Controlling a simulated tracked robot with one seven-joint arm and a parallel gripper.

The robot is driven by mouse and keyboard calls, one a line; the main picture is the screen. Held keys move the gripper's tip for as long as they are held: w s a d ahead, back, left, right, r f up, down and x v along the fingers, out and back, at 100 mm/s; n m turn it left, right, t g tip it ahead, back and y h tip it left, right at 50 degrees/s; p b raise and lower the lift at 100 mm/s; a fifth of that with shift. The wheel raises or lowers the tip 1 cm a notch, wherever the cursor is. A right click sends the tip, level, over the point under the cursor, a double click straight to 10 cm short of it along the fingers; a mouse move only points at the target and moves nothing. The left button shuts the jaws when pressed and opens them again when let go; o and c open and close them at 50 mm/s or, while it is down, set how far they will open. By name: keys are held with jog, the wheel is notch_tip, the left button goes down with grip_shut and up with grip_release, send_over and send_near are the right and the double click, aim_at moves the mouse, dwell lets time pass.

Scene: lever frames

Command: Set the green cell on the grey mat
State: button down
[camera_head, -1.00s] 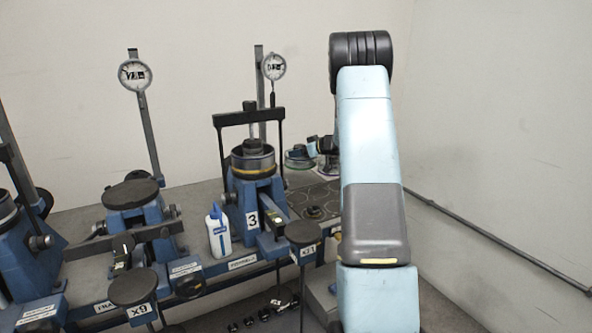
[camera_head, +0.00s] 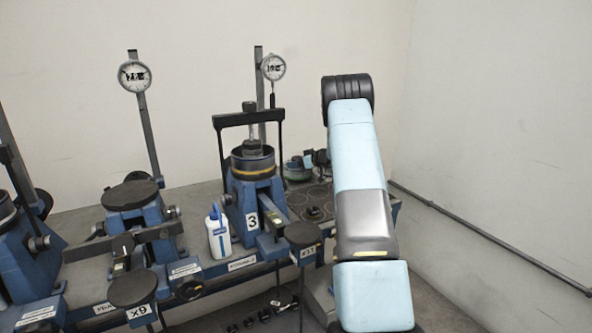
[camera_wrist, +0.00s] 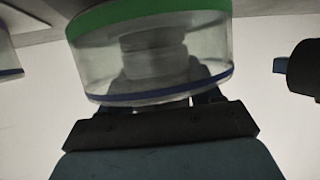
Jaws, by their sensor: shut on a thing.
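The green cell (camera_wrist: 150,60) fills the upper middle of the wrist view. It is a clear short cylinder with a green band at the picture's top edge, a blue band at the other end and a pale block inside. My gripper (camera_wrist: 160,98) is shut on it. In the head view my arm hides most of the gripper and I cannot make out the held cell for sure. The grey work surface with ring marks (camera_head: 319,190) shows left of my arm; I cannot tell whether this is the grey mat.
A blue-based round piece (camera_head: 297,174) is at the back of the bench. Frame 3 (camera_head: 252,195) holds a cylinder under a black yoke. A white bottle (camera_head: 218,236) stands beside it. More lever frames and dial gauges are to the left. A rail runs along the right wall.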

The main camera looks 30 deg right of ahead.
jog(key=shift+f, duration=1.15)
jog(key=shift+c, duration=1)
grip_release()
jog(key=shift+f, duration=0.15)
jog(key=shift+s, duration=0.1)
